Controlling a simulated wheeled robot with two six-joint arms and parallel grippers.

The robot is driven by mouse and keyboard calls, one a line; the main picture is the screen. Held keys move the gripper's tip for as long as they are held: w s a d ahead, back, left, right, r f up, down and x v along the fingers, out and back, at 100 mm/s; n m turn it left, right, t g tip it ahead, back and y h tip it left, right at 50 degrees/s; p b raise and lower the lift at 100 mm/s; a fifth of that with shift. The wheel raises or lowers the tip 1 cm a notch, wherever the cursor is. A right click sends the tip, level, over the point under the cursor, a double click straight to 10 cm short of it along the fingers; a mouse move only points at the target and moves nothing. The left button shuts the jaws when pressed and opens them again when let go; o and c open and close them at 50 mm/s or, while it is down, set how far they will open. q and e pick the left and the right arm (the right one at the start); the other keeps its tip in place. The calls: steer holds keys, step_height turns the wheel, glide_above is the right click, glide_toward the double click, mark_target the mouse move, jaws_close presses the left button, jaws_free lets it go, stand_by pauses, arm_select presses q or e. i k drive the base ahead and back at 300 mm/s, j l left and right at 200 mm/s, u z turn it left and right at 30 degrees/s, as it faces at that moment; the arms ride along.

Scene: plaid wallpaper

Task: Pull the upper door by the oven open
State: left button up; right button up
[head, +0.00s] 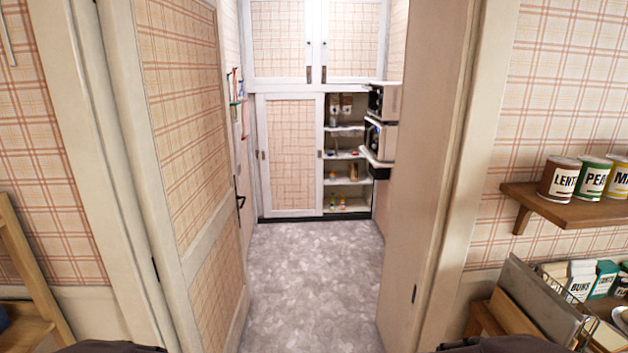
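Through an open doorway, a back wall holds two upper cupboard doors with plaid panels and white frames. The right upper door (353,38) is the one nearer the oven-like units and looks shut. Its dark handle (323,75) is at its lower left. The left upper door (277,38) also looks shut, with a dark handle (309,75) at its lower right. Dark-fronted oven-like units (379,138) are stacked on the right, below the right upper door, partly hidden by the door jamb side. Neither of my grippers is in view; only dark parts of mine show at the bottom edge.
A plaid room door (187,130) stands open on the left of the doorway; a plain panel (427,150) bounds the right. Grey floor (305,280) between them is clear. Below the upper doors are a sliding door (291,150) and open shelves (346,181). A tin shelf (570,208) is at right.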

mark_target(353, 33)
steer(key=i, duration=3.55)
steer(key=i+l, duration=0.1)
steer(key=i, duration=3.45)
steer(key=j+u, duration=0.05)
steer(key=j, duration=0.05)
